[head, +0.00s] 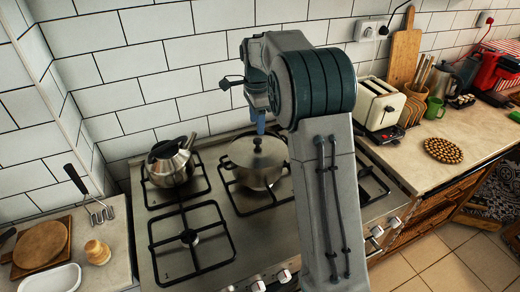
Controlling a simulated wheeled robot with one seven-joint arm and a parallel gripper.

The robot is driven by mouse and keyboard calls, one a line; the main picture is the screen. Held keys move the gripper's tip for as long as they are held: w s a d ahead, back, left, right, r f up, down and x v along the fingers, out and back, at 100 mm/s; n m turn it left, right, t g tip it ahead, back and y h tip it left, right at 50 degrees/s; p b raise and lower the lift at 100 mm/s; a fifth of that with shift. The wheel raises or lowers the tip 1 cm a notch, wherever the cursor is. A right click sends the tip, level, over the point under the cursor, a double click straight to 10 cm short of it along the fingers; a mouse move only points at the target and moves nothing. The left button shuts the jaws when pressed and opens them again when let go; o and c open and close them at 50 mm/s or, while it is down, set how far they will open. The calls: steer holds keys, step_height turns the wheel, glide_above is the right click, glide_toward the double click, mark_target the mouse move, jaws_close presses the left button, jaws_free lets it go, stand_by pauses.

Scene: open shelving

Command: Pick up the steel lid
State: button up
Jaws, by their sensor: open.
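The steel lid (245,154) sits on a light-coloured pot (256,180) on the back middle of the stove. It has a dark knob (257,143) at its centre. My gripper (260,128) points down just above the knob, open and empty. Its fingers are small and partly hidden by my arm, and I cannot tell whether they touch the knob. My arm rises in front of the stove and hides the right side of the pot and lid.
A steel kettle (172,164) stands on the back left burner. The front left burner (190,237) is empty. A toaster (378,104) stands on the right counter. A wooden board (40,245) and a white dish (50,280) are on the left counter. The tiled wall is close behind.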

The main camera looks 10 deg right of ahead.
mark_target(257, 139)
steer(key=shift+f+p, duration=0.9)
steer(key=shift+f, duration=2.45)
jaws_close()
